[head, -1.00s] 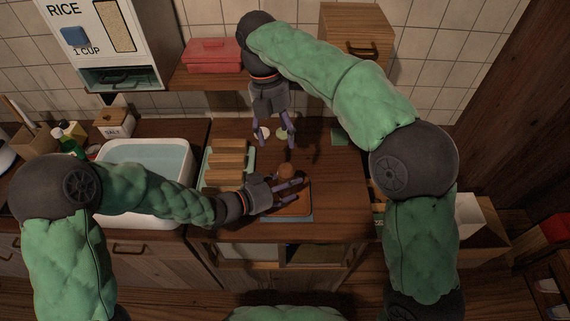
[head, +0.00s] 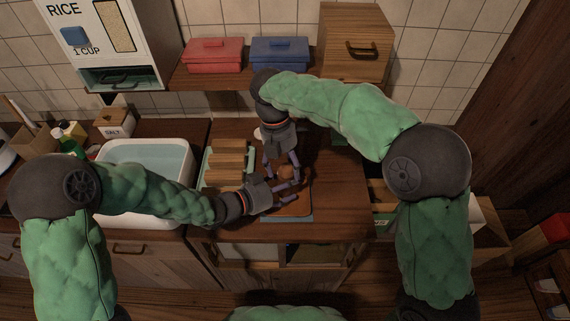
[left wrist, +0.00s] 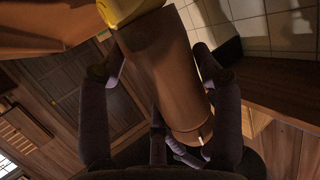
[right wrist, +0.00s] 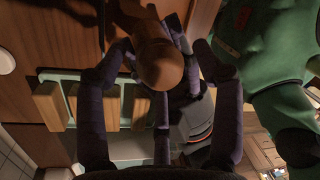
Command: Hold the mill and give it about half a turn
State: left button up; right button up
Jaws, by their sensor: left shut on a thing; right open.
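In the left wrist view the mill's body (left wrist: 165,75) lies between my left fingers. My right gripper (head: 281,178) is open and reaches down from above, its fingers around the mill's top. In the right wrist view the mill's rounded head (right wrist: 162,66) sits between the spread right fingers, with a gap on either side.
A pale green rack (head: 211,165) with several wooden blocks stands left of the mill, close to my left forearm. A white basin (head: 136,218) of water is further left. Red (head: 214,57) and blue (head: 279,56) boxes sit on the shelf behind. The counter's right part (head: 343,190) is clear.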

jog(key=c, duration=1.2)
jog(key=shift+o, duration=0.2)
jog(key=shift+m, duration=0.3)
jog(key=m+y, duration=0.1)
jog(key=m, duration=0.4)
jog(key=shift+d+g, duration=0.15)
jog(key=shift+g, duration=0.25)
jog(key=m+y, duration=0.1)
jog(key=m, duration=0.4)
jog(key=shift+d+m, duration=0.1)
jog(key=shift+m, duration=0.3)
jog(key=m+y, duration=0.1)
jog(key=m, duration=0.4)
jog(key=shift+d, duration=0.1)
jog(key=m+t+y, duration=0.1)
jog(key=m, duration=0.4)
jog(key=shift+m, duration=0.3)
